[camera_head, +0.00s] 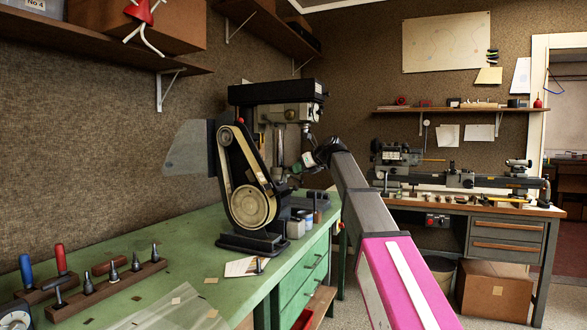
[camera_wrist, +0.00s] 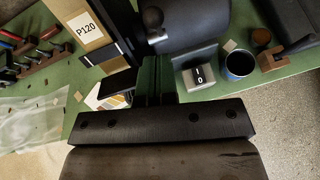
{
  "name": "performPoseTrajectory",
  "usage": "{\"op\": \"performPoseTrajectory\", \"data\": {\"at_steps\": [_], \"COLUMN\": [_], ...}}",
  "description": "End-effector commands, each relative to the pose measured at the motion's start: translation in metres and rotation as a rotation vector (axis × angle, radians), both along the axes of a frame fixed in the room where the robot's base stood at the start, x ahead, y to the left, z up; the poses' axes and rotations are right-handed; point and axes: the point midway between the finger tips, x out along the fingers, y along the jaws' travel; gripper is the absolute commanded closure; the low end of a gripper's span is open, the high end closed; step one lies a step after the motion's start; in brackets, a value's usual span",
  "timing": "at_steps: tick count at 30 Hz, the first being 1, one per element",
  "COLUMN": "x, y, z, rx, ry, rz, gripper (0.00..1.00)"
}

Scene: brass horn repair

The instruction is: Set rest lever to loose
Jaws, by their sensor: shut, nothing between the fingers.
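The belt sander (camera_head: 248,190) stands on the green bench, its pulley side facing the head camera. In the wrist view its belt (camera_wrist: 86,32) is marked P120. A lever with a dark ball knob (camera_wrist: 153,17) stands beyond my fingertips, beside the belt; I take it for the rest lever, but its setting cannot be told. My gripper (camera_wrist: 157,62) is shut and empty, with its fingers pointing toward the knob and apart from it. In the head view my gripper (camera_head: 298,167) is at the sander's right side, partly hidden by my arm.
A switch box marked I and O (camera_wrist: 197,75), a blue cup (camera_wrist: 239,64) and a wooden block (camera_wrist: 273,59) stand right of my fingers. Tool racks (camera_head: 105,285) and a clear sheet (camera_head: 180,308) lie on the near bench. A drill press (camera_head: 275,95) stands behind the sander.

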Motion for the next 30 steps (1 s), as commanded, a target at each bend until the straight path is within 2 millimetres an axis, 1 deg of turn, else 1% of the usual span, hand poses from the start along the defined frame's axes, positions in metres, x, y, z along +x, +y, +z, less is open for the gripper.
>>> {"op": "performPoseTrajectory", "data": {"at_steps": [1,3,9,15,20,23,25,26,27,29,30], "x": [-0.002,-0.009,-0.026,-0.037,-0.042,-0.042,-0.042,-0.042,-0.042,-0.043,-0.044], "y": [-0.008,-0.019,-0.050,-0.070,-0.078,-0.081,-0.085,-0.087,-0.090,-0.095,-0.099], "z": [-0.003,0.008,0.030,0.046,0.049,0.033,0.010,-0.004,-0.023,-0.055,-0.077], "rx": [0.000,0.001,0.000,0.001,-0.003,-0.031,-0.074,-0.099,-0.136,-0.199,-0.243], "ry": [0.001,-0.001,-0.001,-0.001,-0.001,-0.017,-0.042,-0.055,-0.076,-0.112,-0.135], "rz": [0.000,-0.001,-0.002,0.000,0.002,0.012,0.028,0.037,0.053,0.082,0.105], "gripper": [1.00,1.00,1.00,1.00,1.00,1.00,1.00,1.00,1.00,1.00,1.00]}}
